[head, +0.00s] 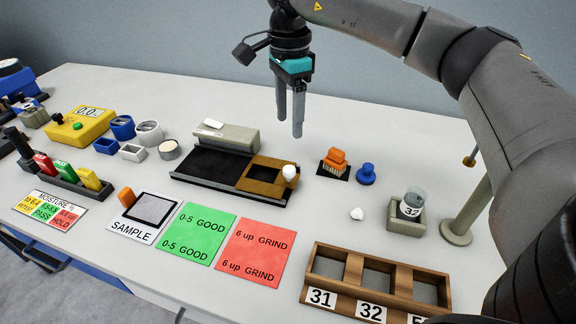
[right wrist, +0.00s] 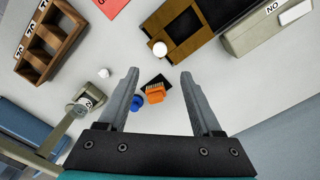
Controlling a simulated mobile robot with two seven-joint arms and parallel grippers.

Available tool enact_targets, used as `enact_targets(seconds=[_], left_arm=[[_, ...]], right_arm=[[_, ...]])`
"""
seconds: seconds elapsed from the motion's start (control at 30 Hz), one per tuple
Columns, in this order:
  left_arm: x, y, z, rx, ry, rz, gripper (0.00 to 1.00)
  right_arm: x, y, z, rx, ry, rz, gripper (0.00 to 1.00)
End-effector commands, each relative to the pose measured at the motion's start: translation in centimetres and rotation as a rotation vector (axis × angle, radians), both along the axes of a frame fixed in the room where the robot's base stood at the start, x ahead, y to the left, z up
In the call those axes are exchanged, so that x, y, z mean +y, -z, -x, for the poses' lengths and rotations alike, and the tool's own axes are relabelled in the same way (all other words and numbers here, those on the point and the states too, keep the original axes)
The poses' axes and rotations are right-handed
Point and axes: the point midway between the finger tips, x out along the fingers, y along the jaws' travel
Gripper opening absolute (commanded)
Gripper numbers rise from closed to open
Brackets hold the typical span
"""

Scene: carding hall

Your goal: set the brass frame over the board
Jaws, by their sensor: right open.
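The brass frame (head: 278,183) is a flat brown-gold piece with a square opening and a round white knob (head: 290,172) at its right corner. It lies at the right end of the long black board (head: 212,167), whose left part is bare. Both also show in the right wrist view: the frame (right wrist: 201,46) and its knob (right wrist: 160,48) lie ahead of the fingertips. My right gripper (head: 290,126) is open and empty, pointing down above the table, over and behind the frame's end of the board. My left gripper is not in view.
A grey block (head: 228,135) stands along the board's back edge. An orange brush (head: 335,163) and blue knob (head: 366,174) stand right of the board. Green (head: 197,233) and red (head: 255,251) cards lie in front. A wooden compartment box (head: 360,300) is front right.

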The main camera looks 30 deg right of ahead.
Motion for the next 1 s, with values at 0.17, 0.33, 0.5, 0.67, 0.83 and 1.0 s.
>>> enact_targets(seconds=[0.17, 0.33, 0.5, 0.67, 0.83, 1.0], left_arm=[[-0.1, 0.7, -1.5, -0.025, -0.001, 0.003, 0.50], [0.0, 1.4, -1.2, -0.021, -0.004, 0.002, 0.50], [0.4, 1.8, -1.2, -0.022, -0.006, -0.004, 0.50], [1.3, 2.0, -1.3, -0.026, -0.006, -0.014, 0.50], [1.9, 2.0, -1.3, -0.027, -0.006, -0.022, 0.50], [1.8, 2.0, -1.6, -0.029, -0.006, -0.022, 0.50]], right_arm=[[-0.1, 4.3, 0.1, 0.003, -0.001, 0.001, 0.66], [-0.1, 7.9, 0.1, 0.003, -0.001, 0.002, 0.66], [-0.1, 10.6, 0.1, 0.002, -0.001, 0.001, 0.66], [-0.1, 12.0, 0.1, 0.001, 0.000, 0.000, 0.66], [0.0, 12.4, 0.0, -0.001, -0.001, 0.000, 0.66], [0.0, 12.4, 0.0, -0.001, -0.001, 0.000, 0.66]])
